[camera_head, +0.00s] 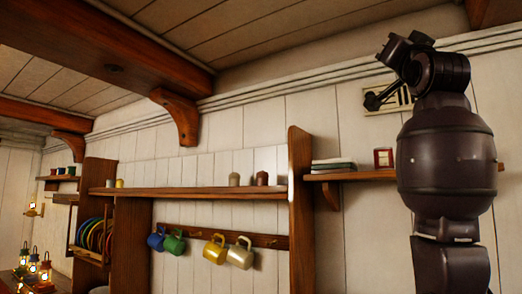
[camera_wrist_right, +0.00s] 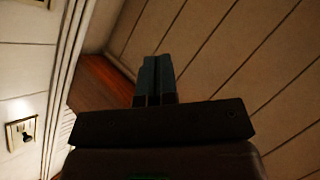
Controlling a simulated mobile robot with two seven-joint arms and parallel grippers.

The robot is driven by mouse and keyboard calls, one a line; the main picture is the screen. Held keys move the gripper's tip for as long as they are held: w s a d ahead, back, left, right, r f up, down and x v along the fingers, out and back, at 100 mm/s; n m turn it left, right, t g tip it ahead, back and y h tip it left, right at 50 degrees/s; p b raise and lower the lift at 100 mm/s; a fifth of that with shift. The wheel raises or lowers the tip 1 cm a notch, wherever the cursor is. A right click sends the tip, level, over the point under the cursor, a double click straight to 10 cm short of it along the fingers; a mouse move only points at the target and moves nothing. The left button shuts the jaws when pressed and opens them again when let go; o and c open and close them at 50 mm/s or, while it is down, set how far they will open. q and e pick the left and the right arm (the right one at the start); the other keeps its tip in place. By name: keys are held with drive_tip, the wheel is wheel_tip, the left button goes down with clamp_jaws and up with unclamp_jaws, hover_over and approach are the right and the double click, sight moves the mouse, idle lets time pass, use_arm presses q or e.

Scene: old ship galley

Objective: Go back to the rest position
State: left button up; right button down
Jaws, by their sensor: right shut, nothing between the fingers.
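My right arm stands raised at the right of the head view, in front of the wall and the right end of the shelf. In the right wrist view my right gripper (camera_wrist_right: 158,62) has its two dark fingers together, with nothing between them. The fingers point up toward the planked ceiling and lie partly over a reddish-brown beam (camera_wrist_right: 100,85). I cannot make out the right fingertips in the head view. My left gripper is in neither view.
A wooden shelf (camera_head: 350,176) carries books (camera_head: 333,165) and a small red-framed item (camera_head: 383,158). Several mugs hang from a rail (camera_head: 263,241). A pale wall plate (camera_head: 400,97) is beside my right arm. A ceiling beam (camera_head: 110,45) crosses overhead. Lit lanterns (camera_head: 45,268) stand lower left.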

drive_tip(key=w+a+f+n+g+y, duration=0.15)
drive_tip(key=w+f+n, duration=0.3)
drive_tip(key=f, duration=0.95)
drive_tip(key=w+a+f+n+y, duration=0.1)
drive_tip(key=w+f+n+y, duration=0.15)
drive_tip(key=w+f, duration=0.75)
drive_tip(key=s+f+n+g, duration=0.1)
drive_tip(key=s+f+g, duration=0.15)
drive_tip(key=f, duration=1.45)
drive_tip(key=s+f+n+g, duration=0.1)
drive_tip(key=s+f+n, duration=0.15)
drive_tip(key=f, duration=1.35)
drive_tip(key=s+f+m+g, duration=0.1)
drive_tip(key=s+f+g, duration=0.1)
drive_tip(key=s+f, duration=0.5)
drive_tip(key=s+f+g+h, duration=0.1)
drive_tip(key=s+f, duration=0.2)
drive_tip(key=f, duration=0.8)
drive_tip(key=s+f+m+g, duration=0.1)
drive_tip(key=s+f+g, duration=0.1)
drive_tip(key=s+f, duration=0.5)
drive_tip(key=s+d+f+g, duration=0.1)
drive_tip(key=s+f+g, duration=0.1)
drive_tip(key=s+f, duration=0.6)
drive_tip(key=s+d+f+m+g+h, duration=0.1)
drive_tip(key=s+d+f+g, duration=0.1)
drive_tip(key=s+f, duration=0.7)
drive_tip(key=shift+f+g, duration=0.5)
drive_tip(key=shift+f, duration=0.2)
